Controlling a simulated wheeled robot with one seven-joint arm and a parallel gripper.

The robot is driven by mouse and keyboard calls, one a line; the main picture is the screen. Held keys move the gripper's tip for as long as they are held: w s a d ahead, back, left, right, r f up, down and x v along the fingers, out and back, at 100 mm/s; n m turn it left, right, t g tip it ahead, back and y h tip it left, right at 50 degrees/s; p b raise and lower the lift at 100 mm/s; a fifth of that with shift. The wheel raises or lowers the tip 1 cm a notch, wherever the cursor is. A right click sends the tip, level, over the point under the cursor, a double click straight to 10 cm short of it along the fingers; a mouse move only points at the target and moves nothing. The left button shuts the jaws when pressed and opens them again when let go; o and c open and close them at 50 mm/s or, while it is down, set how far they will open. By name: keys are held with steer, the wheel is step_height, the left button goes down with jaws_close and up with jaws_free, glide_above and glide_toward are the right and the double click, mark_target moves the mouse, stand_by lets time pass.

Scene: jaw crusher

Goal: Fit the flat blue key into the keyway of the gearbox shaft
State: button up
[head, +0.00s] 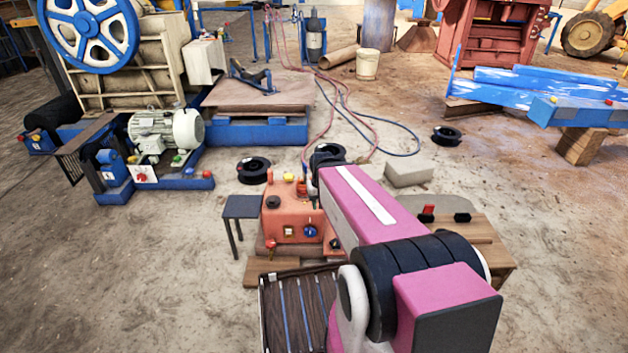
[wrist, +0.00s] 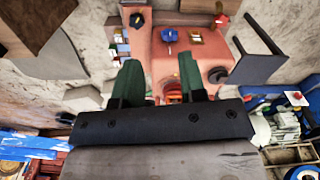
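The orange-red gearbox housing (head: 279,221) stands low on wooden boards, left of my pink arm in the head view. It also fills the top middle of the wrist view (wrist: 180,60). A small blue piece (wrist: 168,35) on its front may be the flat key; it also shows in the head view (head: 310,231). I cannot tell its exact shape or whether it sits in a slot. The shaft and its keyway are not clearly distinguishable. My gripper (wrist: 158,78) is open, with two green fingers apart over the housing and nothing between them.
A small dark stool (head: 241,210) stands left of the housing. A wooden table (head: 480,240) with red and black items is on the right. A grey block (head: 410,173), black spools (head: 254,170) and hoses lie behind. Open floor lies left.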

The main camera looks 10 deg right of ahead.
steer(key=shift+s, duration=0.95)
steer(key=shift+o, duration=0.4)
